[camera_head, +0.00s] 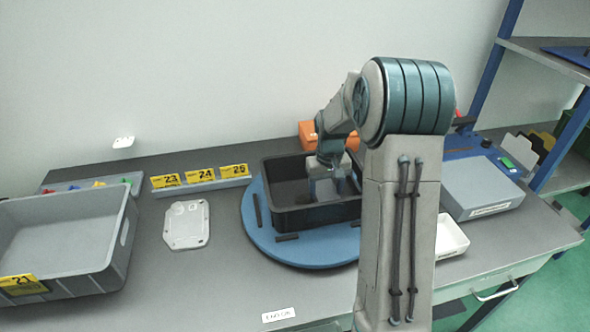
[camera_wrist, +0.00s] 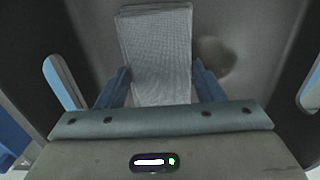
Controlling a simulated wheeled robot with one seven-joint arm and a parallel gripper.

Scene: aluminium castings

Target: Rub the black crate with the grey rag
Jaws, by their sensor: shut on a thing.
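The black crate (camera_head: 287,217) stands on a round blue turntable (camera_head: 262,237) on the bench. My gripper (camera_head: 328,188) reaches down inside the crate, towards its right side. In the wrist view my gripper (camera_wrist: 160,88) is shut on the grey rag (camera_wrist: 157,50), a folded woven cloth held between the two blue fingers. Beyond the rag is the dark crate floor (camera_wrist: 255,40), with a darker round smudge to the right of the rag. In the head view the rag is hard to make out behind my gripper. Whether the rag touches the floor I cannot tell.
A grey bin (camera_head: 60,247) marked 21 stands at the left, beside a light metal plate (camera_head: 187,224). Yellow number labels (camera_head: 199,175) stand behind. An orange box (camera_head: 313,134) is behind the crate.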

